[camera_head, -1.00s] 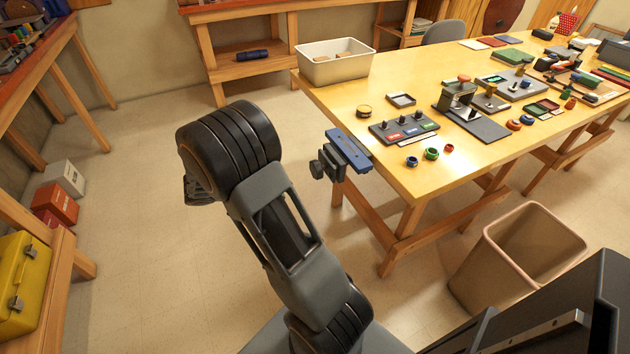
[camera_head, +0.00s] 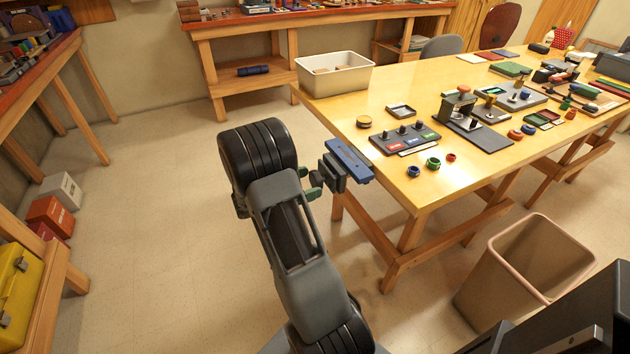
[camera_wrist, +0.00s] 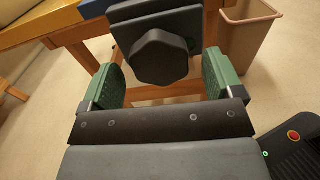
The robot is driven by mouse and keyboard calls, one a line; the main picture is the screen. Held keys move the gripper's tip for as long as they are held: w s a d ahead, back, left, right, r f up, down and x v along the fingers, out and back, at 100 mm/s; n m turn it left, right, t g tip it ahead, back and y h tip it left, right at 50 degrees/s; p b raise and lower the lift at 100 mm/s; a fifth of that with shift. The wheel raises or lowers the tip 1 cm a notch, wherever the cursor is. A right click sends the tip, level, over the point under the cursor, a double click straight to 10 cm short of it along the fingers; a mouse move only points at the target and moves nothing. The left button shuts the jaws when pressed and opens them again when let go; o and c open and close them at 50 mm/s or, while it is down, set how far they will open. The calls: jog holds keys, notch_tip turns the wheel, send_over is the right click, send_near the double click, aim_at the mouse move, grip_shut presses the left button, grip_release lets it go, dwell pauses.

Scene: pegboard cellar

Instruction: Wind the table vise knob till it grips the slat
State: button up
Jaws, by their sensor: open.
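My gripper (camera_head: 307,182) is just left of the vise, with green finger pads. In the wrist view my gripper (camera_wrist: 161,66) is open, one pad on each side of the knob, with a visible gap at both sides.
The table top (camera_head: 400,180) carries a switch panel (camera_head: 405,138), small coloured rings (camera_head: 432,163) and a white bin (camera_head: 334,76). A tan waste bin (camera_head: 525,270) stands on the floor at right.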

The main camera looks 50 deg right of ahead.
jog(key=shift+x, duration=1.25)
jog(key=shift+c, duration=0.5)
jog(key=c, duration=0.8)
